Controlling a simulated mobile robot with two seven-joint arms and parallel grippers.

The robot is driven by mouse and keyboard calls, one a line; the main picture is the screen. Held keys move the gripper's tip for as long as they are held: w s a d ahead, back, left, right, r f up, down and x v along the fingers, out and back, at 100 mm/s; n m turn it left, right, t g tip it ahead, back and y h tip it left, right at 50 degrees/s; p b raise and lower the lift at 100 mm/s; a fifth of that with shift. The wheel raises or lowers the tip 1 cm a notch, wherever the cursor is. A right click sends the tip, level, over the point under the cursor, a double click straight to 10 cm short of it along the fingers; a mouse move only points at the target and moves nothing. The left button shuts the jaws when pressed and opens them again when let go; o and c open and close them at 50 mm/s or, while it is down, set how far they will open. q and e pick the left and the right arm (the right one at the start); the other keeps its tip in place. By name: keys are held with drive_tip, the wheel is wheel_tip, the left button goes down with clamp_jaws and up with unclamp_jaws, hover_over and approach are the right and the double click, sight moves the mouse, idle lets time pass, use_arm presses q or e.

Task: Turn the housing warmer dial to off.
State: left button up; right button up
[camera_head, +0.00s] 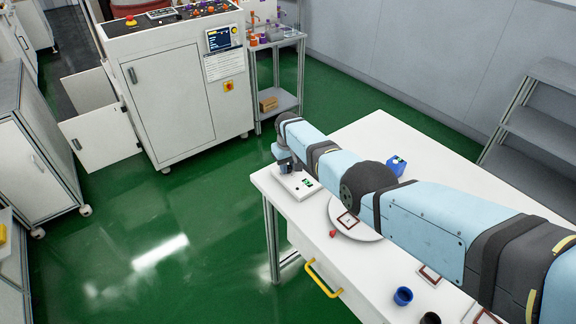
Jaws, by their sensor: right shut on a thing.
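The housing warmer looks to be the small white box (306,193) with a small green display, at the far left corner of the white table. My right arm reaches across the table from the lower right. My right gripper (288,167) is over the back of the box, pointing down, and is shut on the dial. The dial is mostly hidden by the fingers, so its setting cannot be read. My left gripper is out of view.
The white table (265,180) also bears a round white plate (371,234) with a framed square, a small red piece (333,234), a blue box (396,166) and a blue cup (403,296). A yellow handle (323,279) juts from its front. Green floor lies open to the left.

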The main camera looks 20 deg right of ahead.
drive_tip(key=n, duration=0.6)
drive_tip(key=shift+n, duration=0.3)
drive_tip(key=n, duration=0.5)
drive_tip(key=shift+n, duration=0.4)
drive_tip(key=o, duration=0.9)
drive_tip(key=shift+r, duration=0.1)
